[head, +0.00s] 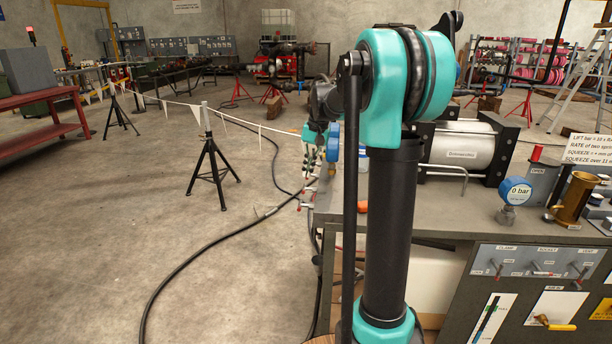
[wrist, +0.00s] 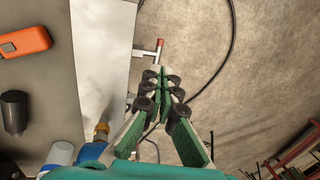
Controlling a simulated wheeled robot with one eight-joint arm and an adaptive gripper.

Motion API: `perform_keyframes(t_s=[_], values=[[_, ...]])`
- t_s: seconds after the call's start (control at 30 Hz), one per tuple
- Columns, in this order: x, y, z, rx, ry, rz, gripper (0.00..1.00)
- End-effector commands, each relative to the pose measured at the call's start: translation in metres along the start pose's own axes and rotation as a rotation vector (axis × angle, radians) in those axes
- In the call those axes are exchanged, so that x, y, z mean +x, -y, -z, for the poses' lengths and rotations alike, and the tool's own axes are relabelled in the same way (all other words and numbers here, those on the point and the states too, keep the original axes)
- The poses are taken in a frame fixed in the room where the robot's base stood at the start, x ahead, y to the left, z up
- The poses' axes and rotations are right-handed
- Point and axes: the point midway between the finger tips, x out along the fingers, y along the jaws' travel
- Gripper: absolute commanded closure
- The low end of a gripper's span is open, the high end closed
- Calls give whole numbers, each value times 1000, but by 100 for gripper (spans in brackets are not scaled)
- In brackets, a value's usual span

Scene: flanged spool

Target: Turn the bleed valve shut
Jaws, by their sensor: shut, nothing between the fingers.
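My gripper (wrist: 158,75) is shut and empty in the wrist view, its green and black fingers together. A small metal valve handle with a red tip (wrist: 160,44) sticks out from the bench side just beyond the fingertips; I cannot tell whether they touch it. It may be the bleed valve, but I see no readable label on it. In the head view my gripper (head: 311,165) is at the bench's left end, partly hidden by my arm. Small red-tipped handles (head: 303,200) show there below the gripper, too small to tell their setting.
The bench (head: 450,222) carries a steel cylinder (head: 458,148) and a blue gauge reading 0 bar (head: 515,191). A yellow-handled valve (head: 553,324) is on its front panel. In the wrist view an orange object (wrist: 24,42) lies on the bench. Open floor (head: 110,230) extends left, crossed by a black hose.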

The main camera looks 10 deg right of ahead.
Motion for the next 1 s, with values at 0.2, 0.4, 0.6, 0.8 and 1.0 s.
perform_keyframes(t_s=[0.2, 0.4, 0.6, 0.8, 1.0], values=[[44, 0, 0, -1, 0, 0, 100], [82, 0, 0, -1, -1, 0, 100], [108, 0, 0, -1, -1, 0, 100], [119, 0, 0, -1, -1, 0, 100], [119, 0, 0, -1, -1, 0, 100]])
